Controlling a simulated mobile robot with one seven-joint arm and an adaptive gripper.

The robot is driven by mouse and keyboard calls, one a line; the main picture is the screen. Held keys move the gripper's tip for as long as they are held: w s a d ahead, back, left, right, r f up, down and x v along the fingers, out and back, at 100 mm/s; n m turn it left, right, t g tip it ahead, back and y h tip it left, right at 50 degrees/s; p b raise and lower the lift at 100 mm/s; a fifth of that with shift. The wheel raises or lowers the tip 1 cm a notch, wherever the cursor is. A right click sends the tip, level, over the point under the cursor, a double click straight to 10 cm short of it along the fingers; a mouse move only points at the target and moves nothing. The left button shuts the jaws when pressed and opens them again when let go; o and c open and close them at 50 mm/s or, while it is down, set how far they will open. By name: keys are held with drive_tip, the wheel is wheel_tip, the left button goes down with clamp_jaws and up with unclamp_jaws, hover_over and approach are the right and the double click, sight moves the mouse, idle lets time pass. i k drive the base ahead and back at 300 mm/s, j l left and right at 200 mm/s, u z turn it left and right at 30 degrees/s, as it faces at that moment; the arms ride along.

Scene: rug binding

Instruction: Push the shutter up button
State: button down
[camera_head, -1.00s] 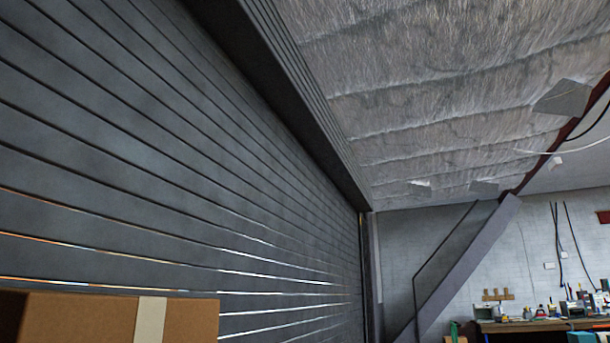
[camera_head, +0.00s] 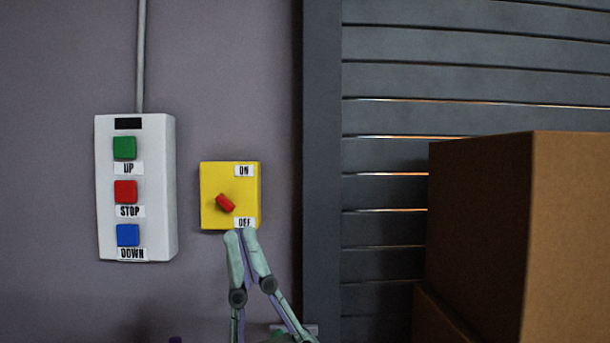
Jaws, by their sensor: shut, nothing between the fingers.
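A white control box (camera_head: 165,190) is mounted on the wall at the left. It carries a green button (camera_head: 124,148) labelled UP, a red button (camera_head: 125,191) labelled STOP and a blue button (camera_head: 128,235) labelled DOWN. My gripper (camera_head: 241,233) points upward with its fingertips together and holds nothing. Its tips are at the lower edge of the yellow switch box in the picture, to the right of and lower than the green button. I cannot tell whether the tips touch the yellow box.
The yellow switch box (camera_head: 211,182) has a red knob (camera_head: 225,203) and ON and OFF labels. The grey slatted shutter (camera_head: 385,110) stands to the right, with cardboard boxes (camera_head: 480,220) in front of it. A conduit (camera_head: 141,60) runs up from the control box.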

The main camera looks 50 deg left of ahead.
sight(124, 147)
drive_tip(key=u, duration=2.15)
